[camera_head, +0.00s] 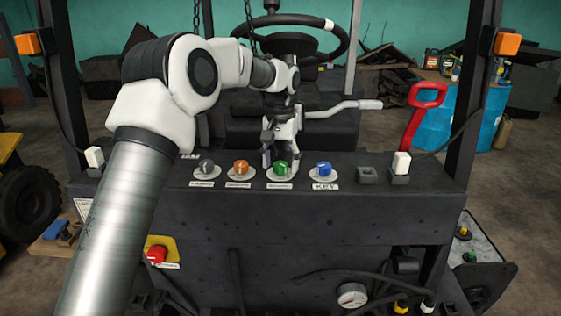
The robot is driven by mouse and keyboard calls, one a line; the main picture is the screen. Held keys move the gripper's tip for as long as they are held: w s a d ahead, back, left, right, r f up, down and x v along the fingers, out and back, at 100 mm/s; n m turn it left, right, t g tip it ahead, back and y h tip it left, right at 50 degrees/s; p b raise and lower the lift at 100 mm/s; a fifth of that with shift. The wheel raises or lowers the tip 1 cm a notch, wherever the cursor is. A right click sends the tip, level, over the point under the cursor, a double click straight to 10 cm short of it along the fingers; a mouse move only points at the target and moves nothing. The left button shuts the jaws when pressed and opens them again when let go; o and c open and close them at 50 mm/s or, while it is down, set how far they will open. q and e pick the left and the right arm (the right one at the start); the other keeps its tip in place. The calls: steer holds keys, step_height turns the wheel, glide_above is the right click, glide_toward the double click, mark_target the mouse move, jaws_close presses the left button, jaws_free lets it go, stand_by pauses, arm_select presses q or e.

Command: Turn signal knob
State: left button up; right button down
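A row of knobs sits on the dark dashboard (330,205): a grey knob (206,167), an orange knob (240,168), a green knob (281,169) and a blue knob (324,169). Each is on a pale round plate with a small label; only the blue one's label, KEY, is readable. My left gripper (281,163) points down at the green knob. Its fingers stand apart, one to each side of that knob; whether they touch it I cannot tell. My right gripper is not in view.
A white-handled lever (345,108) juts out just right of my gripper. The steering wheel (292,22) is behind. Small white switches (401,163) stand at the dashboard ends. A red handle (424,98) rises at the right, and a red button (157,254) is lower left.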

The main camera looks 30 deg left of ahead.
mark_target(281, 163)
arm_select(q)
steer(key=shift+r, duration=0.2)
step_height(281, 163, up, 12)
steer(key=shift+f, duration=0.15)
steer(key=shift+f, duration=0.1)
stand_by(0.4)
